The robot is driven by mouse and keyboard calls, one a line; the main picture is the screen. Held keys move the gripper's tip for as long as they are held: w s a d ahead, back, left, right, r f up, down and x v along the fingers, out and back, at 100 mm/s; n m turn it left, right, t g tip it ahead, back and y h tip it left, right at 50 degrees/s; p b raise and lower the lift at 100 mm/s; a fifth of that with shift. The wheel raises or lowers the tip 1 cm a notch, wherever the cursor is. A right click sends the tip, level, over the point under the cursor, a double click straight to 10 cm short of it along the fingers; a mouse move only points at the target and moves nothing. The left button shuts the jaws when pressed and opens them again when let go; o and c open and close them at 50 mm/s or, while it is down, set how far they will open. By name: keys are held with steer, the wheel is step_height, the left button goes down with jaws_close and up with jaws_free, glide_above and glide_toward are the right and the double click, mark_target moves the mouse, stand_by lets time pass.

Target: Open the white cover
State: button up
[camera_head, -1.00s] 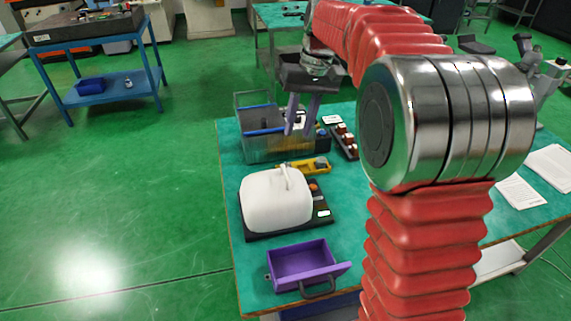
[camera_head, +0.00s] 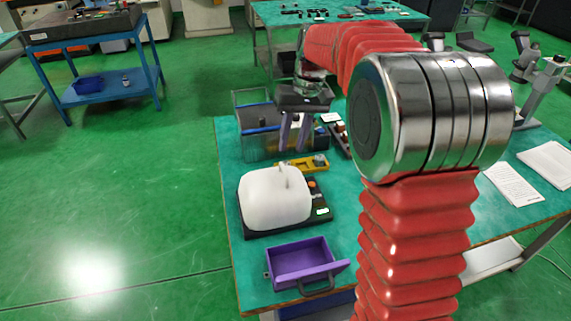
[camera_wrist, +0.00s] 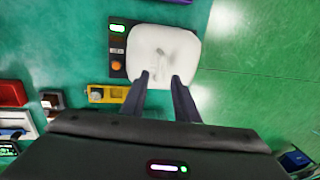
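The white cover (camera_head: 273,202) is a rounded white box lid with a small upright handle on top. It sits shut on a black base (camera_head: 318,215) on the green table, and it also shows in the wrist view (camera_wrist: 180,45). My gripper (camera_head: 293,149) is above and behind the cover in the head view, pointing down. Its two purple-grey fingers are apart and empty. In the wrist view the fingertips (camera_wrist: 160,82) appear on either side of the handle's line, but the handle looks apart from them.
A purple open drawer box (camera_head: 302,262) stands in front of the cover. Behind it are a yellow tool (camera_head: 297,165) and a clear-walled bin (camera_head: 258,140). Papers (camera_head: 515,184) lie at the right. Green floor is free left of the table.

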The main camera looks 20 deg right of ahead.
mark_target(284, 171)
steer(key=f, duration=0.2)
steer(key=a+f, duration=0.1)
steer(key=f, duration=0.5)
steer(key=shift+a, duration=0.3)
jaws_close()
steer(key=shift+a+r, duration=0.1)
stand_by(0.4)
